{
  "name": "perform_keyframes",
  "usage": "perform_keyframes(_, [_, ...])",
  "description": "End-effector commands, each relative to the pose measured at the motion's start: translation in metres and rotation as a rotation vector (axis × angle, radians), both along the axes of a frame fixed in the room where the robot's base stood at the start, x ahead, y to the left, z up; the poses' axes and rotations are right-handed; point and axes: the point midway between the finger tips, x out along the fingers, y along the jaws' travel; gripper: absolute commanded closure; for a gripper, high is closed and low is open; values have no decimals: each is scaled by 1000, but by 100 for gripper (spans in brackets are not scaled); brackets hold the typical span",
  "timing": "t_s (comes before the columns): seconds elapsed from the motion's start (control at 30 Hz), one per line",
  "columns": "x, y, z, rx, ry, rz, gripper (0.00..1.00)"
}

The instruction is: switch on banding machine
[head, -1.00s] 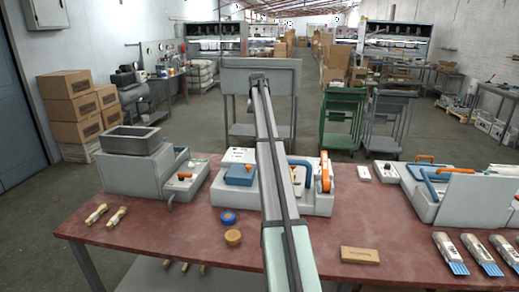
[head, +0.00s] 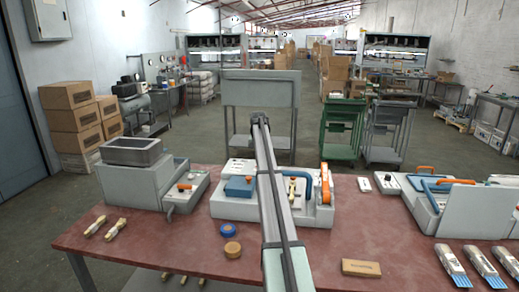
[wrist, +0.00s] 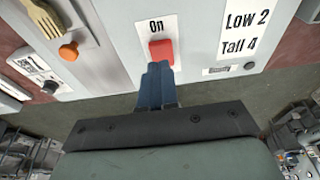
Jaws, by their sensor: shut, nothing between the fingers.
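A red button (wrist: 161,50) sits on a pale panel (wrist: 200,25) under a label reading "On" in the wrist view. My gripper (wrist: 160,68) is shut and empty, its blue fingertips at the button's lower edge. I cannot tell whether they press it. In the head view my arm reaches over the middle grey machine (head: 230,208), which carries a blue block and an orange part. The arm hides part of this machine, and I cannot make out the fingertips there.
An orange knob (wrist: 69,51) and a "Low 2 Tall 4" label (wrist: 247,30) flank the button. On the red table (head: 190,255) are blue tape (head: 227,230), a brown roll (head: 232,249), a cardboard box (head: 361,267) and brushes. Other machines stand left (head: 128,185) and right (head: 470,208).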

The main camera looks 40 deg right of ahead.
Motion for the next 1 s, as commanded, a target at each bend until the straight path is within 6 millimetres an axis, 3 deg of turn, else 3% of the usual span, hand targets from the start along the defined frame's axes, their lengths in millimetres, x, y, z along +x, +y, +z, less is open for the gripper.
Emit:
perform_keyframes(0.23, [-2,2,-17,-1,-1,0,100])
perform_keyframes(1.0, [-5,5,-26,-71,-72,-1,100])
